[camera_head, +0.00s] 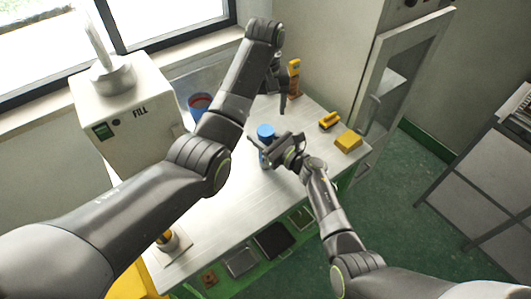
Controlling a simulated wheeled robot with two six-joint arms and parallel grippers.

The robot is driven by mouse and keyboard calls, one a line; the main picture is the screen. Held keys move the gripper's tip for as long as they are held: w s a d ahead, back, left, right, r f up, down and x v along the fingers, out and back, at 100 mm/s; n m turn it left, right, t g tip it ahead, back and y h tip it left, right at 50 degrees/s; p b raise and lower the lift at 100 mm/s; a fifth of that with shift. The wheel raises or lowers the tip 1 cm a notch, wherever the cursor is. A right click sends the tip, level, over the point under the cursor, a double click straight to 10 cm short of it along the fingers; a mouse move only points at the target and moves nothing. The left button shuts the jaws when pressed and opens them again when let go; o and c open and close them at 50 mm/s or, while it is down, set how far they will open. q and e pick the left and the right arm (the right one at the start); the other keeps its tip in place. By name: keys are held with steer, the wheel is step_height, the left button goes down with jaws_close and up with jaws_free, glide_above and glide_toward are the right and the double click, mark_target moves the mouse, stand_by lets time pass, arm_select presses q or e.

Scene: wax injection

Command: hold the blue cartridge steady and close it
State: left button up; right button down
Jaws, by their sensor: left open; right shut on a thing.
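The blue cartridge (266,131) stands on the metal bench, with its round blue top showing. My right gripper (268,151) is shut on the cartridge from the right, and its fingers hide much of the lower body. My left gripper (283,103) is open and points down beyond the cartridge, up and to its right in the picture, apart from it. Whether a separate cap sits on the cartridge is too small to tell.
A white machine marked FILL (140,112) stands at the left, beside a blue cup (200,106) with a reddish inside. An orange item (294,72) stands at the back. A yellow-and-black item (329,121) and a yellow block (348,142) lie at the right. Bare bench (225,205) shows in front.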

steer(key=c, duration=0.8)
jaws_free()
steer(key=shift+s+d, duration=0.4)
steer(key=shift+d, duration=0.05)
arm_select(q)
step_height(320, 180, down, 2)
steer(key=shift+f+b, duration=0.15)
steer(key=shift+b, duration=1)
steer(key=shift+f, duration=0.1)
arm_select(e)
steer(key=v, duration=1.6)
steer(key=shift+s+d, duration=0.1)
